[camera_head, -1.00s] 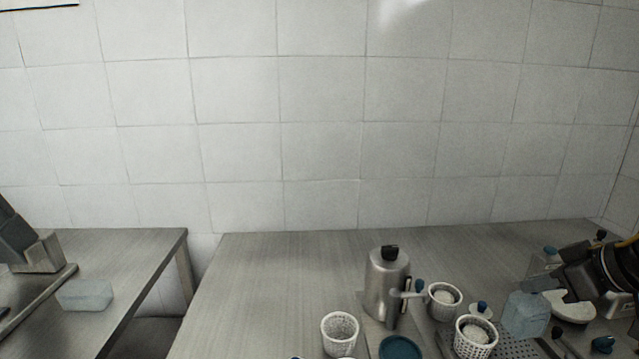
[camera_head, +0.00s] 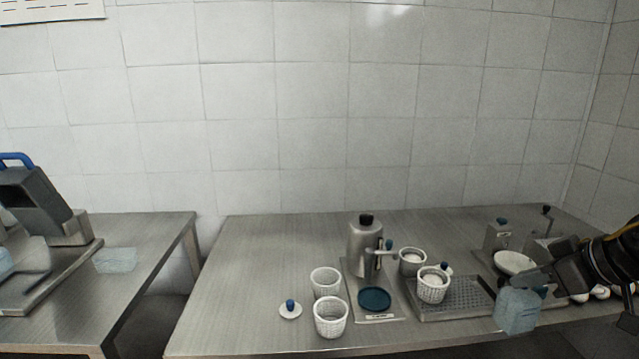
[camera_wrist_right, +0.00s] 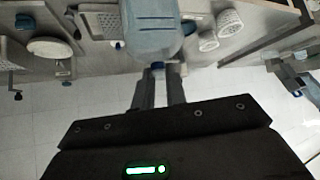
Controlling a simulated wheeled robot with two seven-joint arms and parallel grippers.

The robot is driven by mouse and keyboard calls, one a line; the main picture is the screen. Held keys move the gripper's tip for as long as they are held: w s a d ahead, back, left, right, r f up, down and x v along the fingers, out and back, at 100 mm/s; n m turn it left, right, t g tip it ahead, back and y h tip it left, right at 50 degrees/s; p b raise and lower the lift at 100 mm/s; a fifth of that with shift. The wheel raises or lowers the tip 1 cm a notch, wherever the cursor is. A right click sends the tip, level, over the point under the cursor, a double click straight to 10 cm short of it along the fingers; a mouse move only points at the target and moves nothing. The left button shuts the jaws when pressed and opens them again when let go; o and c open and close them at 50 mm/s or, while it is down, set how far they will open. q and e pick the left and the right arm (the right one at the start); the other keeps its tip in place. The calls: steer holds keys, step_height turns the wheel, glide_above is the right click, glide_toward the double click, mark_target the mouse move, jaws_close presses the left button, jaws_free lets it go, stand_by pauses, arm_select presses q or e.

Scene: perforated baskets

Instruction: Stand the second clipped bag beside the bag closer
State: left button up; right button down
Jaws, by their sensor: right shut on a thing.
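My right gripper (camera_head: 530,289) is shut on a pale blue clipped bag (camera_head: 516,311), which hangs upright in front of the right end of the long table. In the right wrist view my gripper (camera_wrist_right: 157,75) grips the narrow neck of the bag (camera_wrist_right: 153,30), beside a small blue clip. The bag closer seems to be the grey machine with a blue handle (camera_head: 36,200) on the left table. A pale blue object, maybe another bag (camera_head: 3,263), is cut off by the left edge. A translucent pale blue block-like piece (camera_head: 116,261) lies right of the machine. My left gripper is not seen.
The long table (camera_head: 250,250) holds white perforated baskets (camera_head: 331,318), a steel canister (camera_head: 364,247), a blue dish (camera_head: 374,299) and a perforated tray (camera_head: 460,300).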

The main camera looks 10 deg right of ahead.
mark_target(498, 290)
steer(key=shift+w+r, duration=0.2)
steer(key=shift+w, duration=0.1)
steer(key=w+a+n, duration=0.1)
steer(key=w+a+f+n+y, duration=0.1)
steer(key=a, duration=0.1)
steer(key=shift+a+f+g, duration=0.2)
steer(key=shift+g, duration=0.2)
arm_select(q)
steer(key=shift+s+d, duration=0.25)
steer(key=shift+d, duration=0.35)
arm_select(e)
steer(key=s+a+f+n+g+y, duration=0.2)
steer(key=s+a+f+n, duration=0.2)
steer(key=a+f, duration=1.1)
steer(key=shift+f+y, duration=0.3)
steer(key=shift+f, duration=0.5)
